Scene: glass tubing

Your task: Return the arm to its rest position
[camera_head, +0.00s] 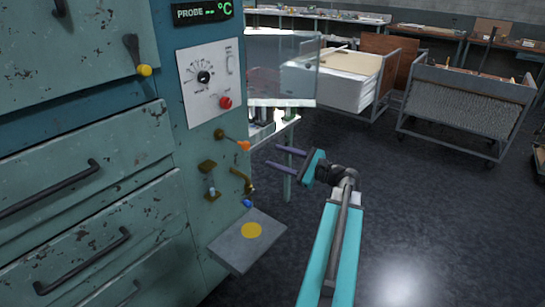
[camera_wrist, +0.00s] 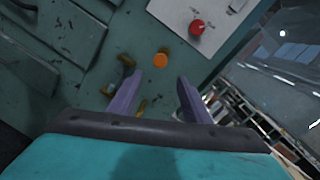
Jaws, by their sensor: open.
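My gripper (camera_head: 286,159) is in the middle of the head view, in the air just right of the green cabinet (camera_head: 165,235). Its two purple fingers point left, toward the cabinet's valves, and stand apart with nothing between them. In the wrist view the fingers (camera_wrist: 157,92) are also spread, with the cabinet front beyond them. My teal arm reaches up from the bottom of the head view to the gripper. An orange-handled lever (camera_head: 242,146) is on the cabinet close to the left of the fingertips; it also shows beyond the fingers in the wrist view (camera_wrist: 160,60).
A red knob (camera_head: 225,102) sits on a white dial panel (camera_head: 208,80). A grey ledge (camera_head: 240,255) with a yellow disc juts out below the brass valves (camera_head: 208,180). A clear shield (camera_head: 283,66) stands behind the gripper.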

